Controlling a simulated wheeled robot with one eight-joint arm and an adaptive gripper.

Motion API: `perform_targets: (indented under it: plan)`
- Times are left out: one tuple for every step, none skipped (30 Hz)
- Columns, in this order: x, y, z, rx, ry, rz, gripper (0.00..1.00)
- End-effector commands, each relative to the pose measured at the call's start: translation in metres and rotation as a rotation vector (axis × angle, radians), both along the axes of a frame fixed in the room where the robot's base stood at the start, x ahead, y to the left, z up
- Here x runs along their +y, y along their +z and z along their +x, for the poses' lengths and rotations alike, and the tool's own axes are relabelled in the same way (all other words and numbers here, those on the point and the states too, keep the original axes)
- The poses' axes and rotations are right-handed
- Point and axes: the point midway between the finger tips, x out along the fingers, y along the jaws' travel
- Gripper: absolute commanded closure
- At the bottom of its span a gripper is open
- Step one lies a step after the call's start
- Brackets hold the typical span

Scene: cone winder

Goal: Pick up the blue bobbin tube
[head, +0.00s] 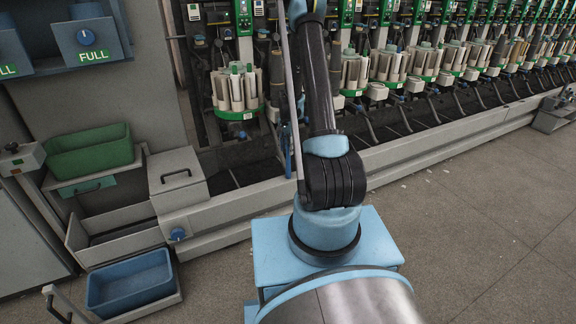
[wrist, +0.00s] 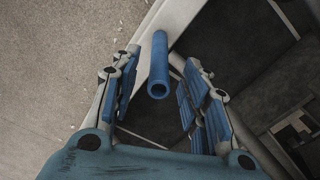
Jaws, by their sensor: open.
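The blue bobbin tube (wrist: 160,65) shows in the wrist view, near the upper middle, with its open round end facing the camera. My gripper (wrist: 158,85) is open, with one blue-padded finger on each side of the tube. Gaps show between the tube and both fingers, and the jaws do not grip it. A pale grey surface lies just left of the tube.
The winding machine (head: 420,125) runs along the back with several round holders of pale tubes. A green bin (head: 90,152) and a blue bin (head: 130,282) are at the left. A grey lidded box (head: 176,178) stands beside them. The floor (head: 480,230) at right is clear.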

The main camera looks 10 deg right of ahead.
Motion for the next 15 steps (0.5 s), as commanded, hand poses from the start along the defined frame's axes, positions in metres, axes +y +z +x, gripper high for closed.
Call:
perform_targets:
  plan:
    - [0.000, -0.007, 0.000, 0.000, 0.000, 0.000, 0.58]
    - [0.001, -0.010, 0.001, 0.000, 0.000, 0.000, 0.58]
    - [0.000, -0.015, 0.001, 0.000, 0.000, 0.000, 0.58]
    - [0.000, -0.018, 0.001, 0.000, 0.000, 0.000, 0.58]
    - [0.000, -0.020, 0.000, 0.000, 0.000, 0.000, 0.58]
    - [0.000, -0.023, 0.000, 0.000, 0.000, 0.000, 0.58]
    - [0.000, -0.025, 0.000, 0.000, 0.000, 0.000, 0.58]
    - [0.000, -0.027, 0.001, 0.000, 0.000, 0.000, 0.58]
    - [0.000, -0.028, 0.000, 0.000, 0.000, 0.000, 0.58]
    - [0.000, -0.029, 0.000, 0.000, 0.000, 0.000, 0.58]
    - [0.000, -0.029, 0.000, 0.000, 0.000, 0.000, 0.58]
    - [0.000, -0.029, 0.000, 0.000, 0.000, 0.000, 0.58]
    - [0.000, -0.029, 0.000, 0.000, 0.000, 0.000, 0.58]
    - [0.000, -0.029, 0.000, 0.000, 0.000, 0.000, 0.58]
    - [0.000, -0.029, 0.000, 0.000, 0.000, 0.000, 0.58]
